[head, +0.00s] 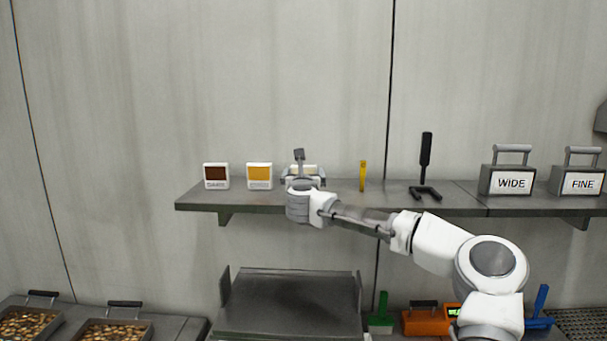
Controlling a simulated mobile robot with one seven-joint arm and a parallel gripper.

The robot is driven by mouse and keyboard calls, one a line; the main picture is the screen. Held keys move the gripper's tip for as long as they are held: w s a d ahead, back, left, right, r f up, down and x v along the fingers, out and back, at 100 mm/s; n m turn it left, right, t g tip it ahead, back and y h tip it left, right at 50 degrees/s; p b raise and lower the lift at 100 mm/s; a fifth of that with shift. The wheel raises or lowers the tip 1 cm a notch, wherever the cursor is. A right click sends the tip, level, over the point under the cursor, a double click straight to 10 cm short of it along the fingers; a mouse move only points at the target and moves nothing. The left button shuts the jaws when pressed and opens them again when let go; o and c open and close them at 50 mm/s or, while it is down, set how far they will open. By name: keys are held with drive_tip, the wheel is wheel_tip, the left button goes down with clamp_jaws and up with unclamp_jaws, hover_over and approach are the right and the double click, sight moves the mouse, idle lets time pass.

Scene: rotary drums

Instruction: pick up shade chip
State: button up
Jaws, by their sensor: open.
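Several small white shade chips stand upright on the grey shelf (240,205). The leftmost chip (216,173) has a dark brown face and a label that seems to read DARK. The chip (260,174) to its right has an amber face and a label too small to read. A third chip (309,167) is mostly hidden behind my gripper (303,176); only a bit of its top edge shows. My gripper is open at the shelf's front edge, its fingers to either side of this third chip. Contact cannot be told.
Right along the shelf stand a yellow stick (363,175), a black tool on a stand (426,165) and handled blocks marked WIDE (512,181) and FINE (580,182). Below are an empty grey tray (289,300), bean trays (110,331), a green brush (381,318) and an orange device (420,322).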

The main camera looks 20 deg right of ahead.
drive_tip(key=shift+w+d, duration=0.1)
drive_tip(key=shift+w, duration=0.2)
drive_tip(key=shift+c, duration=0.2)
drive_tip(key=c, duration=0.9)
drive_tip(key=shift+c, duration=0.8)
drive_tip(key=shift+r, duration=0.15)
